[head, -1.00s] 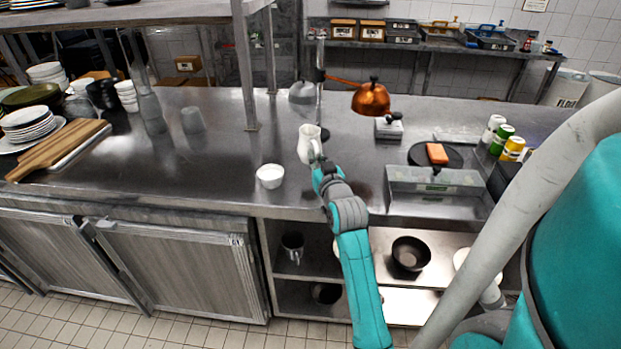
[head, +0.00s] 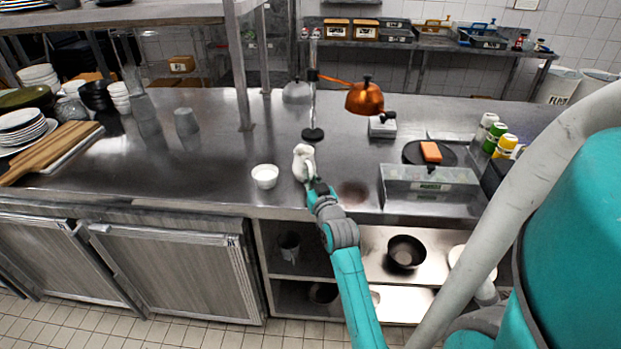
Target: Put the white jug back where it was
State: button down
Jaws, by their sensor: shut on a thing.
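The white jug (head: 303,162) is at the middle of the steel counter (head: 225,165), near its front edge and just right of a small white bowl (head: 265,177). My gripper (head: 311,184) is shut on the jug from the front right side. The arm and gripper hide part of the jug's lower right side. I cannot tell whether the jug's base touches the counter.
A black round stand base (head: 313,134) is behind the jug. A copper kettle (head: 365,98) is further back, right. A clear bin (head: 428,187) stands right of the gripper. Steel shelf posts (head: 240,75) rise at back left. The counter left of the bowl is mostly clear.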

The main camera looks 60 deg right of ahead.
jog(key=c, duration=1.2)
grip_release()
jog(key=shift+f, duration=0.1)
